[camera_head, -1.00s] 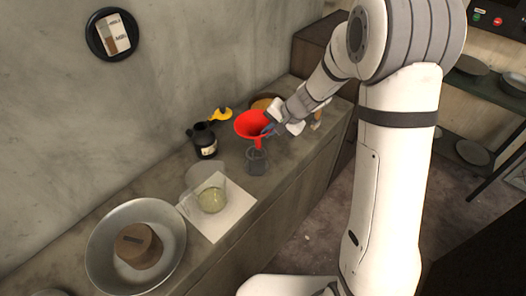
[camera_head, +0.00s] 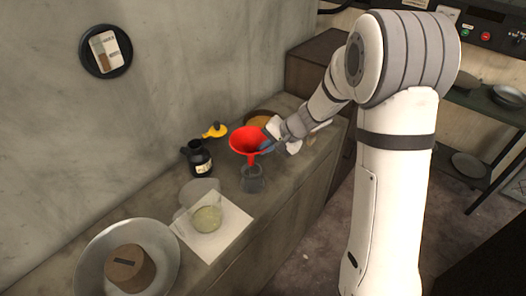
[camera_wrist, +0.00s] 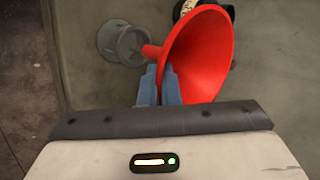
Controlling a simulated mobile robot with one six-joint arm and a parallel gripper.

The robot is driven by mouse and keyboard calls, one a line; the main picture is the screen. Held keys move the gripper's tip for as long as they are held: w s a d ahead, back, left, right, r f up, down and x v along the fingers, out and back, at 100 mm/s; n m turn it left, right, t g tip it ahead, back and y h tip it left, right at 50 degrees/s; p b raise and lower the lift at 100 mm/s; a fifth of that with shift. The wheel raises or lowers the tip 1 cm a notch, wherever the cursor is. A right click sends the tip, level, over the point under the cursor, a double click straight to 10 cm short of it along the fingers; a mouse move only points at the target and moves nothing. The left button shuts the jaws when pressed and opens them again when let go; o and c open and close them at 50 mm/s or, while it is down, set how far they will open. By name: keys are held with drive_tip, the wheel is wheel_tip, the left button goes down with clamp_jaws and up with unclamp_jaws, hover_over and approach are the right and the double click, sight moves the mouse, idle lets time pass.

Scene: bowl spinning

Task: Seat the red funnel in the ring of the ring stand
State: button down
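The red funnel (camera_head: 247,139) is held mouth up by my gripper (camera_head: 264,147) in the head view, its spout pointing down. A small grey, ring-topped stand (camera_head: 253,181), apparently the ring stand, is on the counter below it. The spout tip appears just above the stand's top; I cannot tell whether it has entered the ring. In the wrist view my gripper's blue-grey fingers (camera_wrist: 158,88) are closed at the side of the funnel (camera_wrist: 203,50). The spout points left and overlaps the grey ring (camera_wrist: 131,44). The funnel hides part of the counter behind it.
A black bottle (camera_head: 198,160), a yellow object (camera_head: 214,131) and a brown bowl (camera_head: 262,114) are near the wall. A beaker (camera_head: 206,219) sits on a white sheet (camera_head: 232,229) at front left. A large metal bowl (camera_head: 92,278) holds a brown block (camera_head: 130,269).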

wheel_tip(320, 180, down, 8)
drive_tip(key=b, duration=0.7)
drive_tip(key=shift+f+b, duration=0.65)
drive_tip(key=shift+b, duration=0.15)
idle(0.6)
drive_tip(key=c, duration=1.6)
unclamp_jaws()
drive_tip(key=shift+r, duration=0.1)
drive_tip(key=v, duration=0.7)
drive_tip(key=shift+d+r, duration=0.2)
drive_tip(key=shift+r, duration=0.1)
